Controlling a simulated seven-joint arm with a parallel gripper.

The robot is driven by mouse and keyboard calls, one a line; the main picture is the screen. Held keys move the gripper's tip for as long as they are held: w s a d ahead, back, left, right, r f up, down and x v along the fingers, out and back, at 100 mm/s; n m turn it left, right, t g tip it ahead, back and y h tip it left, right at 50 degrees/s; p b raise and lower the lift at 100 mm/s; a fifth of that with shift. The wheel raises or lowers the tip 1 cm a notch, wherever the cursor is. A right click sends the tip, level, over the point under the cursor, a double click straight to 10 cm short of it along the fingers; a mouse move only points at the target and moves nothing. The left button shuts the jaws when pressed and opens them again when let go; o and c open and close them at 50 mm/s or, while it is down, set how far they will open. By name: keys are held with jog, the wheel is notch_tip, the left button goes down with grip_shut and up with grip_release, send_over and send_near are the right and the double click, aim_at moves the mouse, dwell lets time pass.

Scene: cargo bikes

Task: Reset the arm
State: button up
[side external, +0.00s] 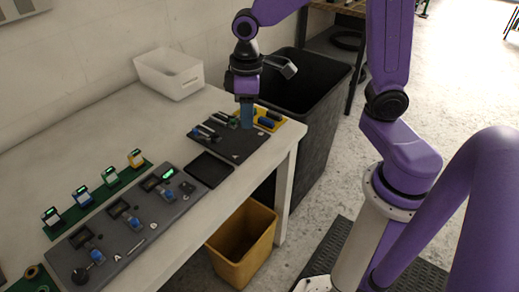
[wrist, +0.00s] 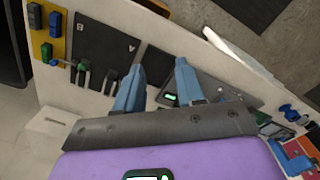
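The fingertips appear above the table surface; the exact height is hard to tell.
A dark mat (side external: 222,143) with slim tools, a yellow tray (side external: 280,121), a black tray (side external: 209,169) and a grey panel (side external: 150,226) lie on the table. A white bin (side external: 169,74) stands behind. A black bin (side external: 318,106) and yellow bin (side external: 242,243) stand on the floor.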

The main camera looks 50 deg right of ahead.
jog(key=s+d+n, duration=0.2)
jog(key=s+n, duration=0.3)
jog(key=s, duration=1.4)
jog(key=shift+s+r, duration=0.35)
jog(key=shift+r, duration=0.05)
